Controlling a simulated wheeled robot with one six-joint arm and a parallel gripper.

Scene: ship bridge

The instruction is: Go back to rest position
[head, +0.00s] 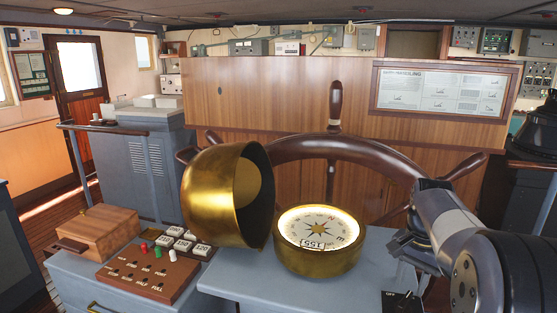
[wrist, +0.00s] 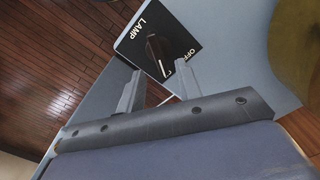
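My arm reaches in from the right in the head view, with my gripper (head: 403,247) to the right of the compass and above the console. In the wrist view my gripper (wrist: 158,82) shows two fingers apart with nothing held between them. A black lamp switch plate (wrist: 133,45) with a dark rotary knob (wrist: 158,47) lies just beyond the fingertips; its knob points toward a corner near the OFF label. The switch (head: 402,301) also shows at the bottom of the head view. Whether a finger touches the plate I cannot tell.
A brass compass (head: 318,262) with a lit dial stands left of my gripper, its brass hood (head: 212,195) tilted beside it. The wooden ship's wheel (head: 345,150) rises behind.

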